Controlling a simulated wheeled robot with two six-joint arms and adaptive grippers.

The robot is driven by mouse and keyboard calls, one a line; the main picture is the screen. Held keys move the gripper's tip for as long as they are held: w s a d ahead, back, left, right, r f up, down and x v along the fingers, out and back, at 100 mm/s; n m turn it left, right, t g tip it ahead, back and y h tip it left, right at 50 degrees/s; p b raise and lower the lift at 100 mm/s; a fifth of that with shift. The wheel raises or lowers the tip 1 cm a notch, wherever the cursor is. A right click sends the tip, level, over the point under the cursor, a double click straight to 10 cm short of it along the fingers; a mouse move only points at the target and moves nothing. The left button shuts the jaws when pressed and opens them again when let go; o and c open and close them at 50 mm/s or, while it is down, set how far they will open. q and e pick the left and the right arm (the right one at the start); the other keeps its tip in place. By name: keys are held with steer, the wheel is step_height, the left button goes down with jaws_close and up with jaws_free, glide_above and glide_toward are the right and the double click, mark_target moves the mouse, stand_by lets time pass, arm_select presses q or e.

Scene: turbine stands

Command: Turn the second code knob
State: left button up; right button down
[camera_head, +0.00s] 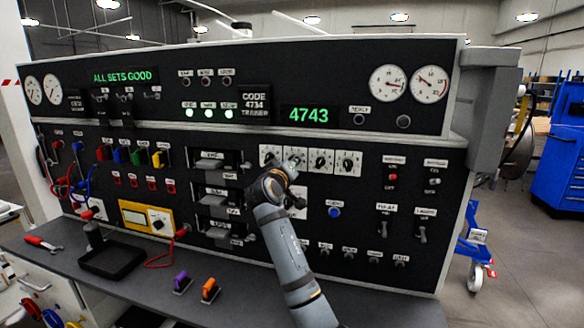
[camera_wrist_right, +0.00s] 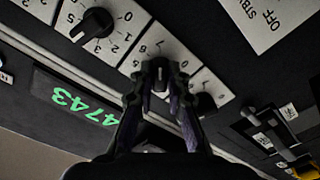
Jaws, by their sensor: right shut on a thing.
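The code knobs are a row of black knobs on white dial plates in the middle of the panel. My right gripper (camera_head: 287,172) reaches up to the left part of this row and partly covers it. In the right wrist view, which is turned over, my right gripper (camera_wrist_right: 158,78) is shut on the second code knob (camera_wrist_right: 159,73). The first knob (camera_wrist_right: 204,103) is beside a finger, and the third knob (camera_wrist_right: 95,24) is clear of it. The green display (camera_head: 308,115) above the knobs reads 4743. My left gripper is not in view.
A blue button (camera_head: 334,212) and toggle switches sit below and right of the knobs. A black tray (camera_head: 112,258) and purple (camera_head: 181,282) and orange (camera_head: 209,290) handled pieces lie on the bench. Red cables hang at left. The green sign (camera_head: 122,76) reads ALL SETS GOOD.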

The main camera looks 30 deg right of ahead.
steer(key=shift+f, duration=0.2)
steer(key=c, duration=1.3)
jaws_free()
steer(key=shift+r, duration=0.1)
steer(key=v, duration=1.2)
steer(key=shift+w, duration=0.1)
